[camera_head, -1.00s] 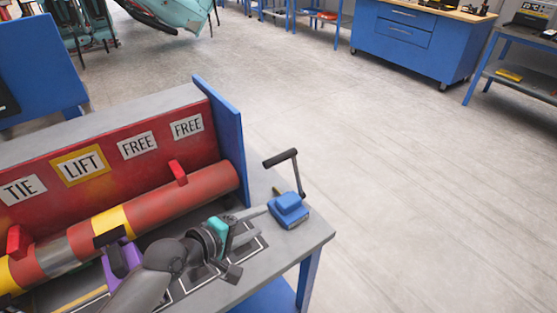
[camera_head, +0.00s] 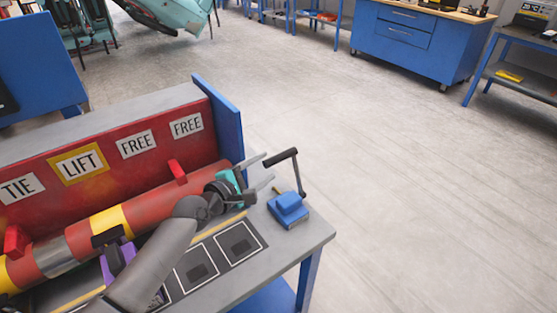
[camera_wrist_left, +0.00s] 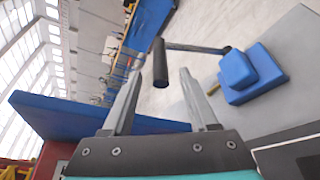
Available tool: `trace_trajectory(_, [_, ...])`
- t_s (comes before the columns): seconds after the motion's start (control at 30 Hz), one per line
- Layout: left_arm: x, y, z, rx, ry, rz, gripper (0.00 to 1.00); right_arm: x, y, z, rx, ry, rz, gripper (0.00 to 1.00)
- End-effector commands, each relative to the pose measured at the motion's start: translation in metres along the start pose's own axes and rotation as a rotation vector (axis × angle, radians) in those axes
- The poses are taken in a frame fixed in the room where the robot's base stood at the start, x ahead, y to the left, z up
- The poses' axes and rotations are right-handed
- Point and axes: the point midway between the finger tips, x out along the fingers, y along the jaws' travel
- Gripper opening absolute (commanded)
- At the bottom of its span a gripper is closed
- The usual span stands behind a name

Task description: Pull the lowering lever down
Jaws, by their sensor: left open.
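The lowering lever (camera_head: 299,173) is a thin dark crank rising beside a blue block (camera_head: 289,206) at the right end of the bench. Its black handle (camera_head: 281,158) sticks out to the left at the top. My left gripper (camera_head: 269,170) is open and empty, its two fingers pointing at the lever just left of it. In the left wrist view the black handle (camera_wrist_left: 160,64) stands ahead of and between the open fingertips (camera_wrist_left: 160,80), apart from both as far as I can tell. The lever arm and the blue block (camera_wrist_left: 247,73) lie to the right. My right gripper is not in view.
A red cylinder (camera_head: 147,207) with yellow bands lies along the bench before a red panel with labels TIE, LIFT and FREE. A blue end plate (camera_head: 220,125) stands left of the lever. Marked squares (camera_head: 238,244) lie on the bench top. The floor to the right is clear.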

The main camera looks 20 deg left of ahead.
Motion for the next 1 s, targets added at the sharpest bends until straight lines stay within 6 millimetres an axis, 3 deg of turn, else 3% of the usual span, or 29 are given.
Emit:
trace_trajectory(0.2, [0.035, -0.001, -0.001, 0.0, 0.0, 0.003, 0.59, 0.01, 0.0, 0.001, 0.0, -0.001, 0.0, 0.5])
trace_trajectory(0.4, [0.059, -0.001, -0.001, 0.001, 0.0, 0.002, 0.59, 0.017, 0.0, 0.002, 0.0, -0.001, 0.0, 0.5])
trace_trajectory(0.9, [0.07, 0.0, 0.0, 0.001, 0.001, 0.0, 0.59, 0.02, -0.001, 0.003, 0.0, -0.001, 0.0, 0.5])
trace_trajectory(1.0, [0.07, 0.0, 0.0, 0.001, 0.001, 0.0, 0.49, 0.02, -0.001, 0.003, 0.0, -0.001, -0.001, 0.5])
